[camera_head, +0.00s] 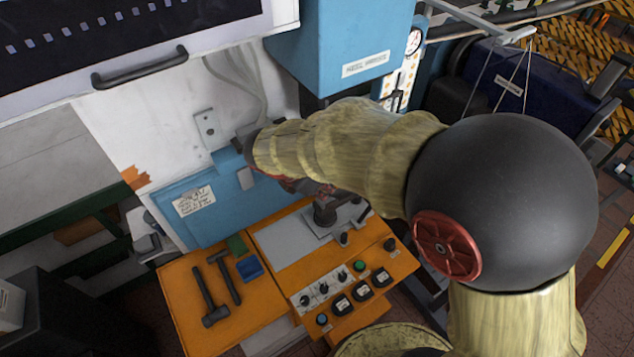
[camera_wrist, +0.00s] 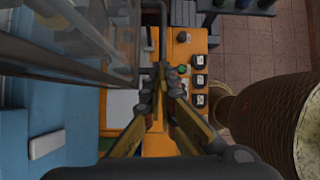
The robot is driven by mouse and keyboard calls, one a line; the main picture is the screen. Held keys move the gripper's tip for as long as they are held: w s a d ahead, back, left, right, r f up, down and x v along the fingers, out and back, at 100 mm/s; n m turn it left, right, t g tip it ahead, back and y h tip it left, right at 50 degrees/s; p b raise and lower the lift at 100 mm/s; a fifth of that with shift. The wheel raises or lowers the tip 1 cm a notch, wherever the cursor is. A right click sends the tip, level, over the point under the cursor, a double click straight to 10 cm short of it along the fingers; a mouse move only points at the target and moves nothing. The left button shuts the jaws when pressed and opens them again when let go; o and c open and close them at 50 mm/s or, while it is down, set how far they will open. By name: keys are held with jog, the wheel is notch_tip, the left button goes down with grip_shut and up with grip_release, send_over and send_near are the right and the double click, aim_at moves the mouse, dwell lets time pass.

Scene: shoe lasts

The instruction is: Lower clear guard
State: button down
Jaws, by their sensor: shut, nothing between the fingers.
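The clear guard (camera_wrist: 75,40) shows in the wrist view as a see-through panel with grey frame bars at the upper left. A dark bent bar (camera_wrist: 152,17) stands at its right edge; I cannot tell whether it is the guard's handle. My gripper (camera_wrist: 160,72) has its two fingertips together and empty, close to the lower end of this bar. I cannot tell whether they touch it. In the head view my arm covers most of the gripper, and I cannot make out the guard clearly there.
An orange control console (camera_head: 230,325) with knobs and buttons lies below my arm. Two hammers (camera_head: 215,290) and a blue box (camera_head: 250,267) lie on its left. A blue machine housing (camera_head: 345,45) hangs above. A dark panel with a handle (camera_head: 140,68) is at the upper left.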

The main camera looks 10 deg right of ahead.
jog(key=shift+x, duration=0.75)
notch_tip(320, 180, down, 23)
jog(key=b, duration=1.1)
jog(key=shift+s+r, duration=0.1)
jog(key=p+v, duration=0.3)
jog(key=v, duration=1.1)
jog(key=shift+r, duration=0.1)
